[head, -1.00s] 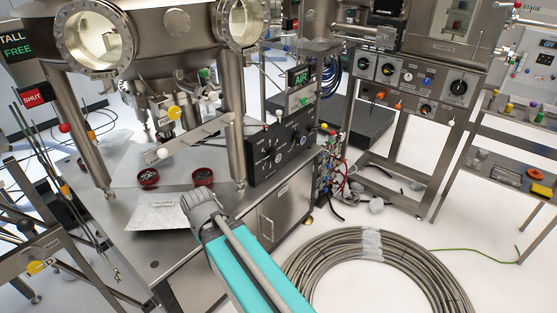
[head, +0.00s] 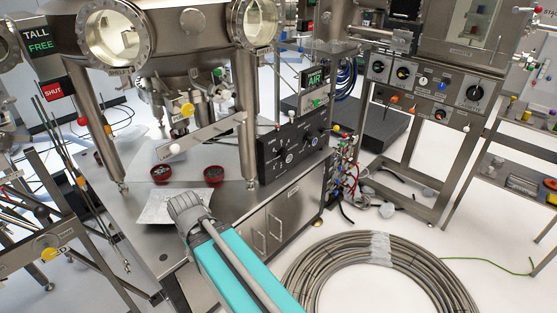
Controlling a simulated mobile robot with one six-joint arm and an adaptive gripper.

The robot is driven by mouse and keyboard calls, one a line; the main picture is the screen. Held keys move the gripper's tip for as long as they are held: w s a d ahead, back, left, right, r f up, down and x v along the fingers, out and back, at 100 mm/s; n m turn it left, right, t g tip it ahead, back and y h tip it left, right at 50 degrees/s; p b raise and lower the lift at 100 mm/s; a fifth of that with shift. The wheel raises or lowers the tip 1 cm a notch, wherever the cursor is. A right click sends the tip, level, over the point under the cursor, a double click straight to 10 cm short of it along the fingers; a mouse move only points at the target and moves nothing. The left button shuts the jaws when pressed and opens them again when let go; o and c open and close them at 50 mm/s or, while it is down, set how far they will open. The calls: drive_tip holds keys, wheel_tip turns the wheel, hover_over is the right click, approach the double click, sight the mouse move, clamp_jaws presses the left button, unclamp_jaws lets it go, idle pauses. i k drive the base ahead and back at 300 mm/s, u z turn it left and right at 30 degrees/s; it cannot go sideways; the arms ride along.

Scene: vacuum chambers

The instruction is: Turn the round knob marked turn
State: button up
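No label reading "turn" is legible, so I cannot tell which knob bears it. Several round knobs show in the head view. A black panel (head: 272,165) under the AIR sign carries dark knobs, one of them a dial (head: 289,157). The metal panel on the right-hand frame carries a large black knob (head: 474,93), a smaller black knob (head: 403,73) and a blue knob (head: 442,86). My teal arm link with its grey joint reaches up from the bottom centre, in front of the steel cabinet. My gripper's fingers do not show.
A coiled hose (head: 300,270) lies on the floor to the right of my arm. A green cable (head: 490,264) runs beyond it.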

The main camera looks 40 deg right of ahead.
sight(284, 155)
drive_tip(key=u, duration=0.2)
drive_tip(key=k, duration=1.25)
drive_tip(key=z, duration=0.6)
drive_tip(key=i, duration=1)
